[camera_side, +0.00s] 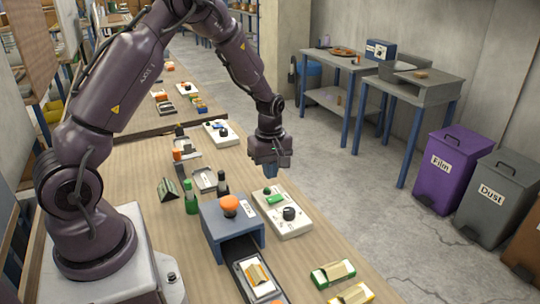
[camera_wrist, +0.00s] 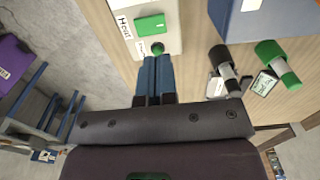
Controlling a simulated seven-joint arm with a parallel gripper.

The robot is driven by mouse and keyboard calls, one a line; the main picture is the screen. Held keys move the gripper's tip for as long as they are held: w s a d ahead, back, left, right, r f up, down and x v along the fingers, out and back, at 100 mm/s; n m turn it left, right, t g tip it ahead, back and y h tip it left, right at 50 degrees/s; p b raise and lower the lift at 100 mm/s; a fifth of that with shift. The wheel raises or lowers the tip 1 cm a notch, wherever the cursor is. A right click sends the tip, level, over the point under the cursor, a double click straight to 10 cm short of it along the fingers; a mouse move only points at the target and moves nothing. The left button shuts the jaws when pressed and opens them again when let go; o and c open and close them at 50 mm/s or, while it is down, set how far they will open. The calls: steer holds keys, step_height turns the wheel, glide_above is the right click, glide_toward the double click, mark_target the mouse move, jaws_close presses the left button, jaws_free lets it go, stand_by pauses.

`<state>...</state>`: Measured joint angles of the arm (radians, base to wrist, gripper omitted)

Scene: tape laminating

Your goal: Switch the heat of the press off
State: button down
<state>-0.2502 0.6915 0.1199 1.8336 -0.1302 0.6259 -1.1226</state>
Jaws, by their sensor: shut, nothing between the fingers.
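The heat control box (camera_side: 293,228) is a white box right of the blue-grey press (camera_side: 212,231). On it are a green rectangular switch (camera_side: 275,199), a small round green part (camera_side: 267,190) and a black knob (camera_side: 289,213). In the wrist view a "Heat" label (camera_wrist: 124,27) lies beside the green switch (camera_wrist: 150,24); the round green part (camera_wrist: 157,47) is just ahead of my fingertips. My gripper (camera_side: 271,174) is shut and empty, pointing down above the box's far end. It also shows in the wrist view (camera_wrist: 156,58). Whether it touches the box cannot be told.
A green bottle (camera_side: 191,198) and a dark bottle (camera_side: 222,183) stand left of the control box. The press has an orange knob (camera_side: 230,206) on top. A tray (camera_side: 255,276) with a laminated piece lies in front.

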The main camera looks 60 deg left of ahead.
mark_target(275, 197)
step_height(275, 197, down, 7)
stand_by(0.3)
steer(key=shift+s+f, duration=0.1)
steer(key=shift+f, duration=0.15)
stand_by(0.4)
steer(key=shift+w+r, duration=0.25)
steer(key=shift+w, duration=0.6)
steer(key=shift+r, duration=0.1)
step_height(275, 197, up, 14)
steer(key=s, duration=0.2)
